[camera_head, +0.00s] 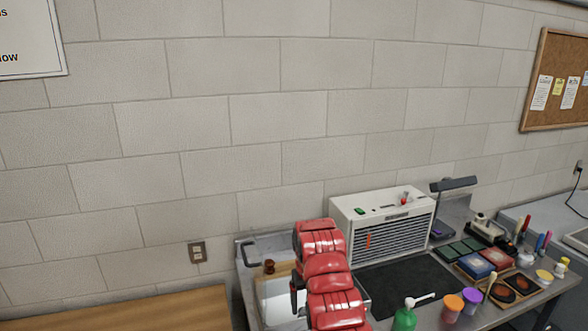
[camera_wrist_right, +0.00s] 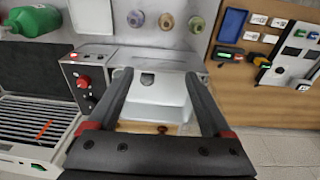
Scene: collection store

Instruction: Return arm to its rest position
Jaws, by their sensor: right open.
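My right arm (camera_head: 322,270), in red segments, rises in front of the bench in the head view. Its gripper cannot be made out there. In the right wrist view my right gripper (camera_wrist_right: 157,76) is open, its two dark fingers spread apart with nothing held between them. A white tray (camera_wrist_right: 160,91) shows beyond and between the fingers; I cannot tell the distance. The tray also shows in the head view (camera_head: 276,291), partly hidden behind my arm. My left gripper is in neither view.
A white vented machine (camera_head: 383,228) stands behind a dark mat (camera_head: 405,282). A green bottle (camera_head: 404,317), an orange jar (camera_head: 452,307) and a purple jar (camera_head: 471,299) crowd the front. A wooden surface (camera_head: 150,312) lies clear at left. The block wall (camera_head: 200,120) is behind.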

